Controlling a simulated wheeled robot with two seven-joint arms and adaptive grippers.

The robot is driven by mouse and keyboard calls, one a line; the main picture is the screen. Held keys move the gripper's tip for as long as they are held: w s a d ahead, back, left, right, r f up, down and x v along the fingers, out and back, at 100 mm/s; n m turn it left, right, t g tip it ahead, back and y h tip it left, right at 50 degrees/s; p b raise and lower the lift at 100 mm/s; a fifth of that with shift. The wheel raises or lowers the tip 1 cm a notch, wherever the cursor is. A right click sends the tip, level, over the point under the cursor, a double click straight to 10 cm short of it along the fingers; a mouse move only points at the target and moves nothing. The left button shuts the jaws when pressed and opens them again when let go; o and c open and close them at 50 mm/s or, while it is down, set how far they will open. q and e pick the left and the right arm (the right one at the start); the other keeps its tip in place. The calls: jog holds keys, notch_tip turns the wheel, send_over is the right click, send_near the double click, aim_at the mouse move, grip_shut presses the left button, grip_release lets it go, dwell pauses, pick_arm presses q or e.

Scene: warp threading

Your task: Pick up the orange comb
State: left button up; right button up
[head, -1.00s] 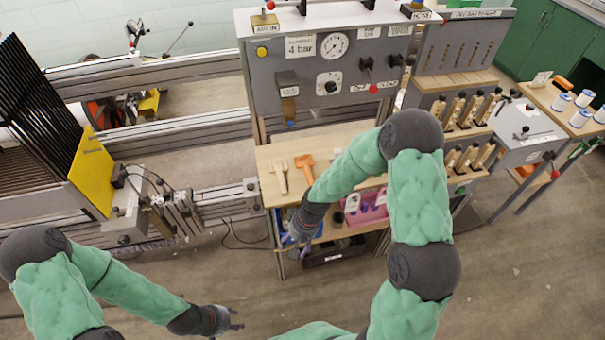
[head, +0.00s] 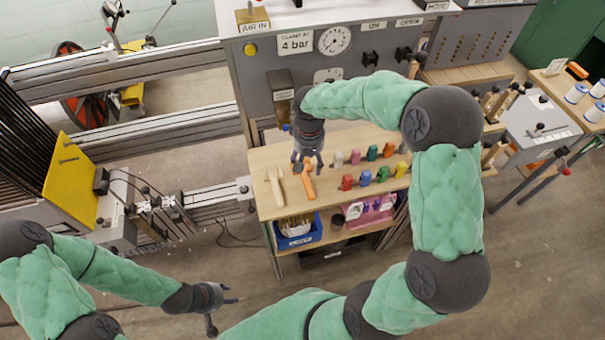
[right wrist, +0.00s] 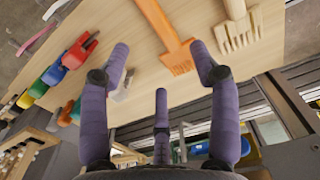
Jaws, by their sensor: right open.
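The orange comb (head: 308,181) lies on the wooden bench top, beside a pale wooden comb (head: 276,186) to its left. My right gripper (head: 307,163) is over the bench at the upper end of the orange comb and partly covers it. In the right wrist view the orange comb (right wrist: 178,52) lies ahead between the spread fingers of my right gripper (right wrist: 164,60). The gripper is open and nothing is in it. The pale comb (right wrist: 238,32) shows to the right there. My left gripper (head: 222,300) is low at the left, over the floor, and holds nothing visible.
Several coloured clips (head: 366,178) stand in rows on the bench right of the combs. A blue bin (head: 300,238) and a pink tray (head: 372,216) sit below the bench top. A grey panel with a gauge (head: 334,41) rises behind the bench.

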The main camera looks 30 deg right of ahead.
jog(key=b, duration=0.1)
send_over(309, 180)
jog(key=f, duration=0.4)
jog(key=shift+a+f, duration=0.25)
notch_tip(309, 180, down, 5)
jog(key=b, duration=0.3)
jog(key=shift+d, duration=0.15)
grip_shut()
